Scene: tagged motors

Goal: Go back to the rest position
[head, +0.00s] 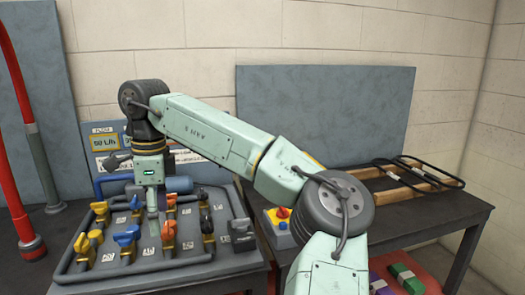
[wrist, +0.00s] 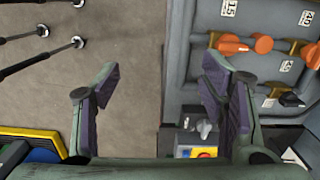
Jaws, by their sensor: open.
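My gripper (wrist: 160,75) is open in the wrist view, its two fingers spread wide with nothing between them. Below the gap the wrist view shows bare floor and the edge of the tagged panel. In the head view my gripper (head: 151,198) hangs down at the end of my bent arm, over the tagged panel (head: 160,268). My arm reaches from the lower right up to the left. It hides part of the wall and the panel's back right.
The panel carries several orange, blue and yellow handles. A dark table (head: 425,215) at the right holds a wooden frame with black rails (head: 400,178). A red pipe (head: 18,140) stands at the left.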

